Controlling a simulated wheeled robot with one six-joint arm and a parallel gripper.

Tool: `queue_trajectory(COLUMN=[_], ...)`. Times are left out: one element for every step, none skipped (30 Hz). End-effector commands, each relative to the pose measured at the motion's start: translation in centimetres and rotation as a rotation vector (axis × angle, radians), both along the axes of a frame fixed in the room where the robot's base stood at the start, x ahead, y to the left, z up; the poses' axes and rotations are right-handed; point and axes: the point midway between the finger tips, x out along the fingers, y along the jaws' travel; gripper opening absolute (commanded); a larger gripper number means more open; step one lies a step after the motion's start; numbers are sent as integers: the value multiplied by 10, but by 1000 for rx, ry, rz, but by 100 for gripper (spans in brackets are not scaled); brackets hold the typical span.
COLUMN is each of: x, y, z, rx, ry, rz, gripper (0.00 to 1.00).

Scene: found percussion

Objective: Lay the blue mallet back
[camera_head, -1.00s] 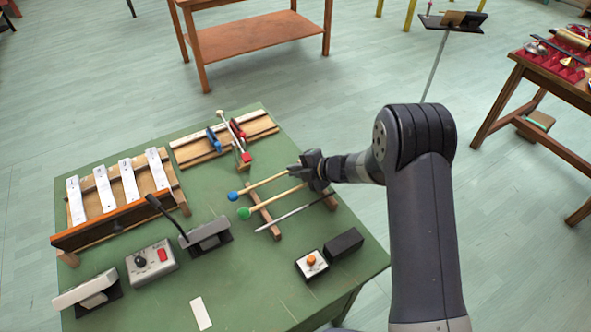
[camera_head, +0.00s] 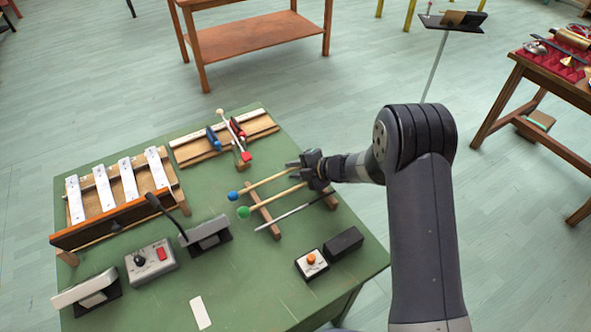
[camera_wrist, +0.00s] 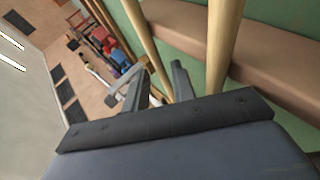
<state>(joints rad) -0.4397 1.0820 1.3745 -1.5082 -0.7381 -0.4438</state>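The blue mallet (camera_head: 262,183) lies with its pale stick across a wooden rest bar, its blue head at the left end. The green-headed mallet (camera_head: 272,200) lies beside it, nearer the front. My gripper (camera_head: 292,167) is at the right part of the blue mallet's stick, its fingers parted. In the wrist view my gripper (camera_wrist: 160,78) is open, with a pale stick (camera_wrist: 148,48) running between or just beyond the fingers; contact is unclear. A second stick (camera_wrist: 224,45) passes to the right of the fingers. The stick ends are hidden by my gripper and arm.
Two wooden rest bars (camera_head: 265,218) carry the mallets and a thin metal rod (camera_head: 292,214). A red-and-blue clamp-like stand (camera_head: 229,133) is behind. A bar instrument (camera_head: 120,190), microphone (camera_head: 204,233), control box (camera_head: 151,262) and black block (camera_head: 344,243) surround them on the green table.

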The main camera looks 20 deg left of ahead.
Motion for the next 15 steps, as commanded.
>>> queue_trajectory(x=[-2,-3,-3,-3,-3,-3,-3,-3,-3,-3,-3,-4,-4,-4,-4], y=[-2,-2,-2,-2,-2,-2,-2,-2,-2,-2,-2,-2,-2,-2,-2], z=[-7,-7,-7,-7,-7,-8,-8,-8,-8,-8,-8,-9,-9,-9,-9], rx=[-8,-8,-9,-9,-9,-9,-9,-9,-10,-10,-10,-10,-10,-11,-11], ry=[9,9,10,10,10,10,10,11,11,11,11,12,12,12,13], rz=[0,0,-1,-1,-1,0,0,-1,-1,-1,-1,0,0,0,0], gripper=[29,32,34,34,34,34,34,34,34,34,34,34,34,34,34])
